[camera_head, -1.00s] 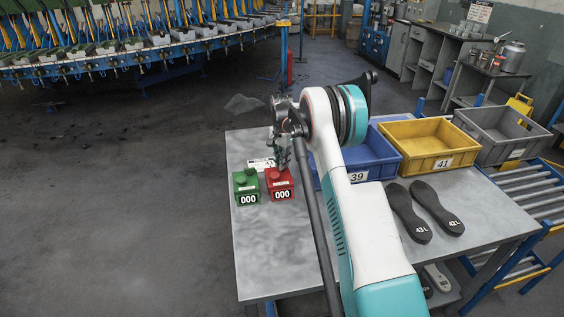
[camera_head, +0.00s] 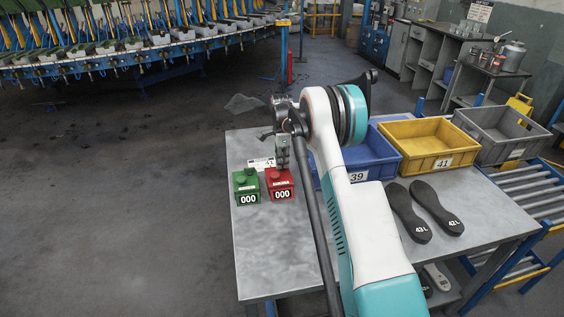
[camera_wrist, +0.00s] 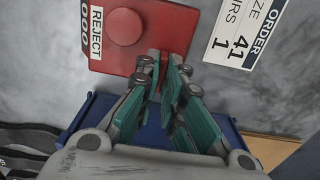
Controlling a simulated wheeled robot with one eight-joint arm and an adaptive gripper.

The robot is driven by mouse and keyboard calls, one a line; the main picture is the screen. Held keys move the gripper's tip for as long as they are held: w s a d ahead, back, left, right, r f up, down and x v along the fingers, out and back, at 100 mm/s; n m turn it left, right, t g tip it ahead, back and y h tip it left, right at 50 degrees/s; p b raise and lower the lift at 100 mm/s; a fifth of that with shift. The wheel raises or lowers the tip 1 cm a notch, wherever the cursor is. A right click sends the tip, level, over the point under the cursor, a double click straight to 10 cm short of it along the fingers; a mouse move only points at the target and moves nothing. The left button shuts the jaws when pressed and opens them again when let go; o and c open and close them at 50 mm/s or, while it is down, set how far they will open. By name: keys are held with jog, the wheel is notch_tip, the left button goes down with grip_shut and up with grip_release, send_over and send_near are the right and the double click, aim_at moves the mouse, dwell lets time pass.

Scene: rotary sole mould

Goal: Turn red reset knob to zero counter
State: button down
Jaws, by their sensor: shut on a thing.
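The red counter box (camera_head: 280,182) stands on the grey table with its display reading 000. In the wrist view the red box (camera_wrist: 120,58) has a REJECT label and a round red button (camera_wrist: 124,27) on top. My gripper (camera_head: 283,162) is at the far right side of the box, pointing down. In the wrist view my gripper's fingers (camera_wrist: 165,62) are close together at the box's edge, beside the round button and apart from it. They are shut on the red reset knob, which the fingers mostly hide.
A green counter (camera_head: 247,185), also reading 000, stands just left of the red one. A white order card (camera_head: 262,163) lies behind them. Blue (camera_head: 357,178), yellow (camera_head: 441,163) and grey bins line the back right. Two dark soles (camera_head: 436,207) lie at right. The table's front left is clear.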

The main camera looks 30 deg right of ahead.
jog(key=shift+w+r, duration=0.1)
dwell(0.3)
jog(key=c, duration=1.7)
grip_release()
notch_tip(320, 180, up, 12)
jog(key=shift+f, duration=0.1)
